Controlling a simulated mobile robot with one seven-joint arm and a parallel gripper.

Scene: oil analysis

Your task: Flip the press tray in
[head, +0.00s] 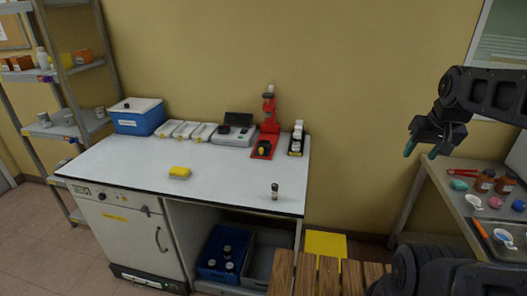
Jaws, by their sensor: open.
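A red press (269,108) stands upright at the back right of the white bench. A red tray-like piece (257,155) with a dark and yellow part on it sticks out at its front, low over the bench top; I cannot tell its exact position on the press. My gripper (421,152) is at the right, in the air, with teal fingertips apart and nothing between them. It is well to the right of the press and touches nothing.
The white bench (225,185) holds a blue box (137,116), a grey instrument (234,131), a bottle rack (296,141), a yellow block (180,172) and a small dark vial (275,191). A side table (455,195) with jars stands right. The bench's middle is mostly clear.

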